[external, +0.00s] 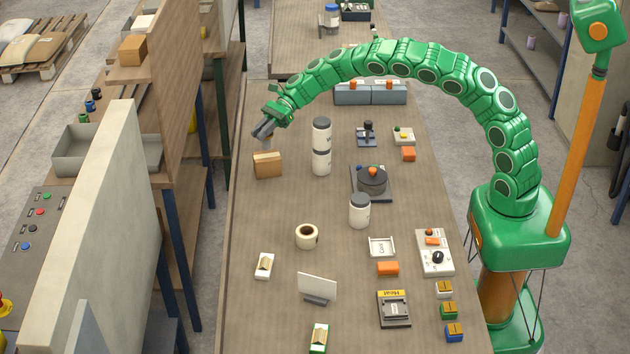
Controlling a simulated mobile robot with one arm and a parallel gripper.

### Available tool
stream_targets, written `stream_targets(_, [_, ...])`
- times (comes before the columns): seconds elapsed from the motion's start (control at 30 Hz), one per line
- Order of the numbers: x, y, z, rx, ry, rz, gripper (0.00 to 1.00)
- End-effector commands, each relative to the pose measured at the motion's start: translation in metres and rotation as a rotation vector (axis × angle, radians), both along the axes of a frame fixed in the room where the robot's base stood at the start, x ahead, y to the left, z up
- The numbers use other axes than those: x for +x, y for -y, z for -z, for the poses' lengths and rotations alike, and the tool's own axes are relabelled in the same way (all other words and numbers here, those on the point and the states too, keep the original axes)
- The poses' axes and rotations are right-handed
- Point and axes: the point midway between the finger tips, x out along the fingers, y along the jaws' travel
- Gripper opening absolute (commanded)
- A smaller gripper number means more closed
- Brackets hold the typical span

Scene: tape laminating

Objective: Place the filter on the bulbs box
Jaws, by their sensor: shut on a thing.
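My gripper (262,133) is at the far left of the table, pointing down and shut on a small, pale grey piece, likely the filter (265,142). The fingers hide most of this piece. Just below it in the picture stands a small brown cardboard box (267,166), likely the bulbs box; no label on it is readable. The held piece appears above the box's back edge. I cannot tell whether they touch.
Bare tabletop lies in front of the box.

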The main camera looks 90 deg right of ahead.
Motion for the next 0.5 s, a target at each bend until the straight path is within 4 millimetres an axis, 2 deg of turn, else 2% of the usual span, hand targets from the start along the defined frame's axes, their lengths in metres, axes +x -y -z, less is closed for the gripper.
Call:
stream_targets(0.1, [0.000,0.000,0.017,0.005,-0.003,0.000,0.00])
stream_targets(0.2, [0.000,0.000,0.027,0.004,-0.002,0.000,0.00])
stream_targets(0.5, [0.000,0.000,0.027,0.001,-0.001,0.000,0.00])
